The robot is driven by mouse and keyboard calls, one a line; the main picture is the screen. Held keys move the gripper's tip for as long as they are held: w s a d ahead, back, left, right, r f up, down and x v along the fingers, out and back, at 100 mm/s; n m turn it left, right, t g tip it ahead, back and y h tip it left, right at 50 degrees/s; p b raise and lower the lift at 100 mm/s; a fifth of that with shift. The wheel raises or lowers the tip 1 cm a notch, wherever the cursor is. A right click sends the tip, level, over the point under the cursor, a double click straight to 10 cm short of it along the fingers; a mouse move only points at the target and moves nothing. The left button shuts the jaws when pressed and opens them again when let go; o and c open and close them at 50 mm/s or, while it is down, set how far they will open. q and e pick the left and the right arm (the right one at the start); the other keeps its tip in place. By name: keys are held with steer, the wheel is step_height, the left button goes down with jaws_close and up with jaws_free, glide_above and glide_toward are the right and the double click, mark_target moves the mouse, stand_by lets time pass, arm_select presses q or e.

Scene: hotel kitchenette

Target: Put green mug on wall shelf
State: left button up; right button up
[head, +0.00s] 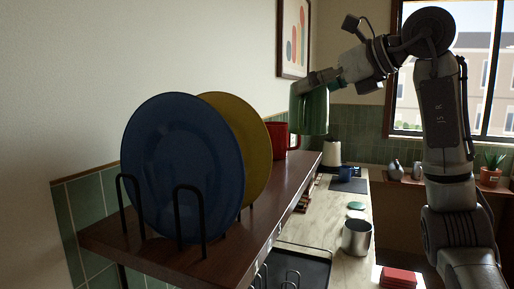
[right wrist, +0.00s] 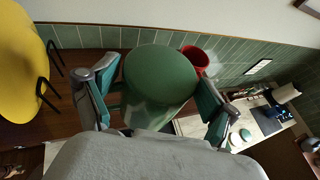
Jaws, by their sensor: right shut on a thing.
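The green mug (head: 312,112) is held in my right gripper (head: 304,86), which is shut on it. In the head view the mug hangs near the far end of the dark wooden wall shelf (head: 282,187), overlapping the red mug in the picture. In the right wrist view the green mug (right wrist: 162,70) sits between the two fingers, and the shelf (right wrist: 88,37) shows behind and to the left. The mug appears clear of the shelf top; the exact gap cannot be told. My left gripper is out of view.
A blue plate (head: 185,165) and a yellow plate (head: 256,150) stand in black racks on the near shelf. A red mug (head: 278,140) stands at its far end. Between them shelf top is bare. Below, a counter (head: 318,232) holds a metal pot (head: 356,237).

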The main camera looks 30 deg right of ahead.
steer(key=w+a+f, duration=0.2)
steer(key=f, duration=0.1)
steer(key=w+a+f+p, duration=0.1)
steer(key=w+a+f, duration=0.1)
steer(key=w+f, duration=0.1)
steer(key=w+a+f, duration=0.2)
steer(key=f, duration=0.1)
steer(key=shift+w+f, duration=0.4)
steer(key=shift+f, duration=0.25)
steer(key=shift+r, duration=0.1)
steer(key=o, duration=1.2)
steer(key=shift+f, duration=0.25)
steer(key=shift+r, duration=0.15)
